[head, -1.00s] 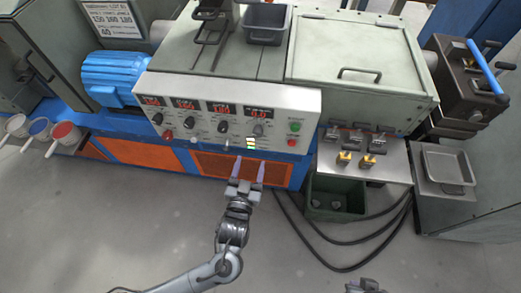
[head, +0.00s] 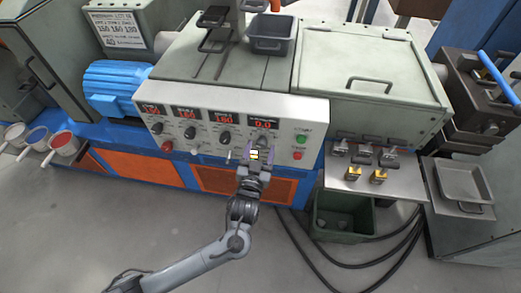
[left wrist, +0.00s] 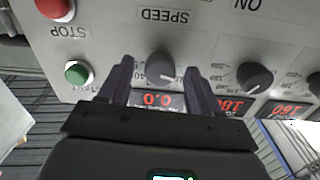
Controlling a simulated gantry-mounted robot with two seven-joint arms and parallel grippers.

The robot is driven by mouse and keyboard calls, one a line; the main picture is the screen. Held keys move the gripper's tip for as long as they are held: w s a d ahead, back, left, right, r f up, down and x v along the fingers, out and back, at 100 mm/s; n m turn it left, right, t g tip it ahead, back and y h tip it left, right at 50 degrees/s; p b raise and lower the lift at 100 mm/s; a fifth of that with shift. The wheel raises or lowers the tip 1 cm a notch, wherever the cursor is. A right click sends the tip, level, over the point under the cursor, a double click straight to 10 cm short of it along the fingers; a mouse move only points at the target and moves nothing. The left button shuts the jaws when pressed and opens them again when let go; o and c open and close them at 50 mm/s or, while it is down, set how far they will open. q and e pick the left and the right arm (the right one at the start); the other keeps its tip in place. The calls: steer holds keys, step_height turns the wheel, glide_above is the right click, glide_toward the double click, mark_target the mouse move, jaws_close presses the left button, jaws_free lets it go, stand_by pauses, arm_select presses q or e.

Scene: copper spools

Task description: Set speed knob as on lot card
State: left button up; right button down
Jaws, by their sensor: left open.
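The dark speed knob (left wrist: 160,68) stands between my left gripper's (left wrist: 158,66) two open fingertips in the left wrist view, with small gaps on both sides. The SPEED label beside it appears upside down there. In the head view my left gripper (head: 259,148) is at the right part of the white control panel (head: 305,115) and partly hides the knob. The speed display (head: 263,124) reads 0.0; it also shows in the left wrist view (left wrist: 157,99). The lot card (head: 117,30) is on the machine at the upper left; its small print is hard to read. My right gripper is not in view.
Other dark knobs (left wrist: 254,76) and red displays line the panel beside the speed knob. A green START button (head: 301,139) and red STOP button (head: 298,155) are close by on the right. A green bin (head: 343,224) and cables are on the floor.

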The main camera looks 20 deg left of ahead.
arm_select(q)
steer(key=shift+w+a, duration=0.15)
steer(key=shift+w, duration=0.35)
